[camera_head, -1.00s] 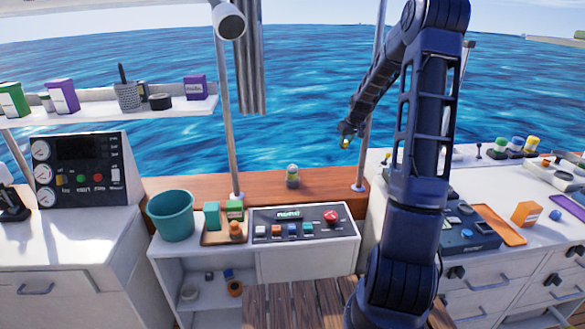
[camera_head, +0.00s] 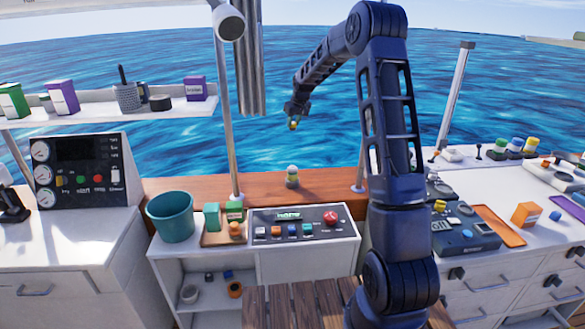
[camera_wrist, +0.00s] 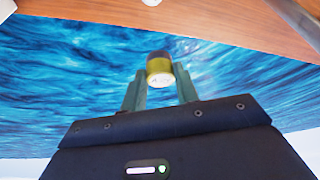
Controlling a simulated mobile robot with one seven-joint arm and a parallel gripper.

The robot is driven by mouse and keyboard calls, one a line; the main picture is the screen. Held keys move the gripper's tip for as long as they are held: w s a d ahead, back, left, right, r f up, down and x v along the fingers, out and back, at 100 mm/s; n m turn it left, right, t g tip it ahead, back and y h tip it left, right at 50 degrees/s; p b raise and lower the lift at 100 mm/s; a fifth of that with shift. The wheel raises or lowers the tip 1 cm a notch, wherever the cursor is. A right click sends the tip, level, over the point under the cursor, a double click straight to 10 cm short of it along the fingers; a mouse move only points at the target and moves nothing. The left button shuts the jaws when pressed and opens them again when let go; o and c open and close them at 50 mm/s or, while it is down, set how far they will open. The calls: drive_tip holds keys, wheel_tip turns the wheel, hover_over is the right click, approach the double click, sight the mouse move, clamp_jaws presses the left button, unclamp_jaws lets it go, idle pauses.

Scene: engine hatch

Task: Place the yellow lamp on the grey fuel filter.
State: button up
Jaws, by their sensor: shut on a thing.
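My gripper (camera_head: 293,117) is shut on the yellow lamp (camera_head: 293,126) and holds it high in front of the water. In the wrist view the lamp (camera_wrist: 159,68) shows a yellow band, a dark end and a pale face between the two fingers (camera_wrist: 159,86). A small object with a pale rounded top, which looks like the grey fuel filter (camera_head: 292,176), stands upright on the brown wooden ledge (camera_head: 330,186). It is almost straight below the lamp in the head view, with a clear gap. A pale round thing at the wrist view's top edge (camera_wrist: 152,2) may be the same filter.
A metal post (camera_head: 233,150) rises left of the filter, and another post stands to the right. In front of the ledge are a button panel (camera_head: 300,222), a teal bucket (camera_head: 171,216) and a small tray with blocks (camera_head: 215,238). The ledge around the filter is clear.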

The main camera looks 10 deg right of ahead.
wheel_tip(320, 180, down, 20)
drive_tip(key=shift+r, duration=0.1)
idle(0.5)
drive_tip(key=o, duration=0.9)
drive_tip(key=shift+o, duration=0.3)
